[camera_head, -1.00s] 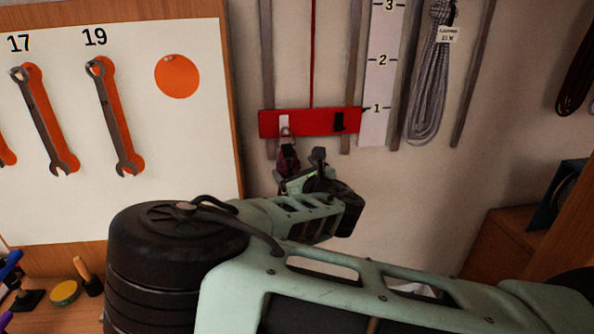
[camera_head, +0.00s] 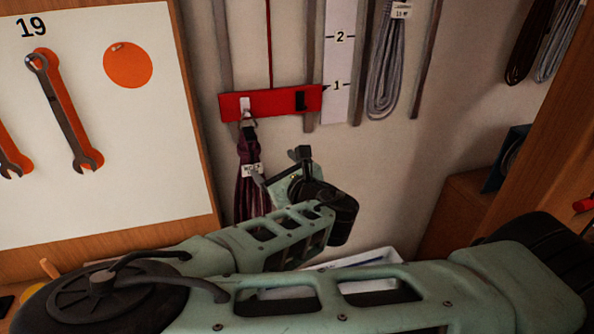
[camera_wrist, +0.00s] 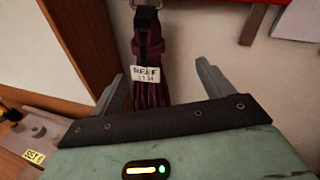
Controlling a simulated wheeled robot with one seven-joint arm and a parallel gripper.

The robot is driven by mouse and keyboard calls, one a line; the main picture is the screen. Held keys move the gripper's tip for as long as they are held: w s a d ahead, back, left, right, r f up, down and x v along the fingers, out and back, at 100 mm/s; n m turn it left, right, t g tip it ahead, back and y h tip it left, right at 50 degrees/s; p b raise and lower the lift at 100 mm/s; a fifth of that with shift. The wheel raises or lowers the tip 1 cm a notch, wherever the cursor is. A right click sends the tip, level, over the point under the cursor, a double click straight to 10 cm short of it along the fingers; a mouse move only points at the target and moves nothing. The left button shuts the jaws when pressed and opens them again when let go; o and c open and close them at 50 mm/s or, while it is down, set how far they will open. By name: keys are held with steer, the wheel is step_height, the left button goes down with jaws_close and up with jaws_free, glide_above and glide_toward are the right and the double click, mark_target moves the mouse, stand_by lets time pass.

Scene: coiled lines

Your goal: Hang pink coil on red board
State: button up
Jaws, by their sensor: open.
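The red board (camera_head: 272,103) is fixed to the wall and carries a white hook on its left and a black hook on its right. The pink coil (camera_head: 250,187), a dark pinkish-purple bundle with a white tag, hangs by a metal ring from the white hook (camera_head: 245,105). The coil also shows in the wrist view (camera_wrist: 150,92), its tag reading "REEF". My gripper (camera_wrist: 160,85) is open, its fingers apart on either side of the coil's lower part and clear of it. In the head view, my arm hides the coil's lower end.
A grey rope coil (camera_head: 386,70) hangs to the right beside a numbered scale strip (camera_head: 338,60). A tool panel with wrenches (camera_head: 62,110) stands at left. A white tray (camera_head: 350,262) lies below, and a wooden cabinet (camera_head: 455,220) stands at right. The wall between is bare.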

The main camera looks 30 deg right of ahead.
steer(key=s+p, duration=0.8)
steer(key=p, duration=0.3)
steer(key=shift+s+d+r+p, duration=0.2)
steer(key=shift+d+r+p, duration=0.1)
steer(key=shift+d+r, duration=0.15)
